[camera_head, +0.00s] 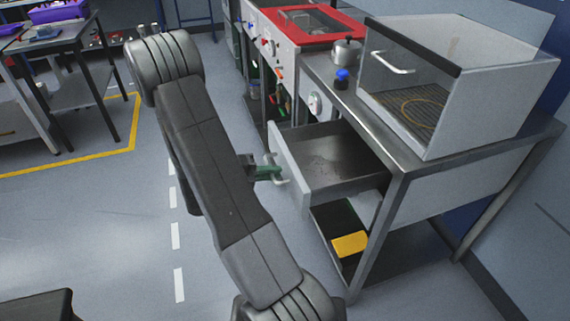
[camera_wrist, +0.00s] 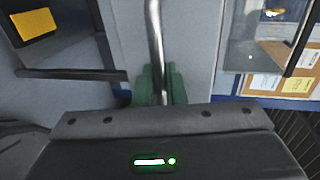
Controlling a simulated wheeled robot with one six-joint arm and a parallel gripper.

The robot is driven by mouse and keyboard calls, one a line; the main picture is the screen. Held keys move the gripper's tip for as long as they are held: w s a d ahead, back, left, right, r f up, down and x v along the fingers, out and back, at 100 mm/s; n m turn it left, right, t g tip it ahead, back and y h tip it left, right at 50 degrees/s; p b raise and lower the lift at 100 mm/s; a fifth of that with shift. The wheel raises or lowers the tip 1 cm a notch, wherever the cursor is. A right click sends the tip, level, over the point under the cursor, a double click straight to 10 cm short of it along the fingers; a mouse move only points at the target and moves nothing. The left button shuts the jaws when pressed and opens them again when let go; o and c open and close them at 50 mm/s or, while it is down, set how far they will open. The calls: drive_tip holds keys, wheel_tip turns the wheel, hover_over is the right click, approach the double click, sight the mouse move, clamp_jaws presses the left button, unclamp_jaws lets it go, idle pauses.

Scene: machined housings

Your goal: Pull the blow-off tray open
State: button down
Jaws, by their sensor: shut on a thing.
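The blow-off tray (camera_head: 289,151) is a grey metal drawer under the steel bench, pulled well out toward the left. Its inside shows from above and looks empty. A bar handle (camera_wrist: 154,40) runs across its pale front panel. My gripper (camera_head: 268,173) has green fingers and is shut on this handle. In the wrist view, the green fingers of my gripper (camera_wrist: 162,88) sit on both sides of the bar. The fingertips are partly hidden behind the bar and the wrist housing.
A clear-fronted cabinet (camera_head: 480,75) stands on the bench (camera_head: 357,110), with a kettle (camera_head: 346,50) beyond it. A yellow item (camera_head: 349,244) lies on the lower shelf. A red-topped unit (camera_head: 310,24) stands behind. The floor to the left (camera_head: 90,220) is clear.

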drive_tip(key=shift+s+a, duration=0.1)
drive_tip(key=shift+a, duration=0.25)
drive_tip(key=c, duration=1.6)
unclamp_jaws()
drive_tip(key=shift+a, duration=0.15)
drive_tip(key=v, duration=1.3)
drive_tip(key=shift+a+p, duration=0.3)
drive_tip(key=shift+s+d, duration=0.1)
drive_tip(key=x, duration=1.4)
drive_tip(key=shift+r+b, duration=0.1)
drive_tip(key=shift+b, duration=0.25)
